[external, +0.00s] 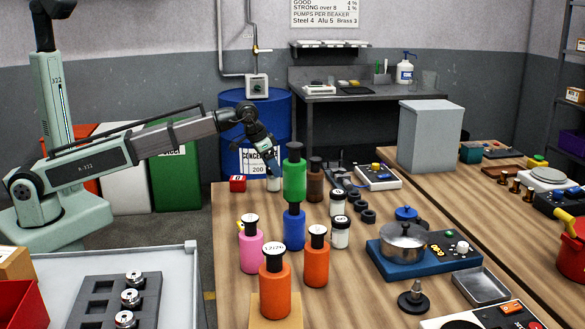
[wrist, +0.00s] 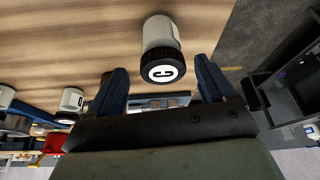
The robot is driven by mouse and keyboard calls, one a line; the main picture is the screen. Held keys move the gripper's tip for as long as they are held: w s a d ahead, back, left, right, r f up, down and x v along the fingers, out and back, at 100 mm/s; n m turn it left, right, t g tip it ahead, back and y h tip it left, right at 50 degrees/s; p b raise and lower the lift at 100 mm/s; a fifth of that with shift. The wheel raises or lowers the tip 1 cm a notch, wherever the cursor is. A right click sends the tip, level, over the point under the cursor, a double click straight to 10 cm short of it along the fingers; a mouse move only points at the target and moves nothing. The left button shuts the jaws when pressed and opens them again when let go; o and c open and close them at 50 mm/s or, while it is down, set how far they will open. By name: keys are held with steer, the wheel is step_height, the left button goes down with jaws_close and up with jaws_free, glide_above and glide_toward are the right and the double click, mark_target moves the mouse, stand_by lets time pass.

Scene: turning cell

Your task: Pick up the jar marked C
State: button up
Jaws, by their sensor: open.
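My gripper (wrist: 160,66) is open, one blue finger either side of the jar's lid, with nothing held.
A red block (external: 237,184) lies left of the jar. Pink, blue, green and orange bottles stand nearer the camera, the green bottle (external: 294,175) close on the right. Other white lidded jars (external: 340,232) stand further right. A blue drum (external: 255,120) is behind.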

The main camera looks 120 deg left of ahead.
mark_target(273, 179)
steer(key=x, duration=0.4)
steer(key=shift+s+a+f, duration=0.1)
steer(key=c, duration=1.2)
steer(key=shift+o, duration=0.2)
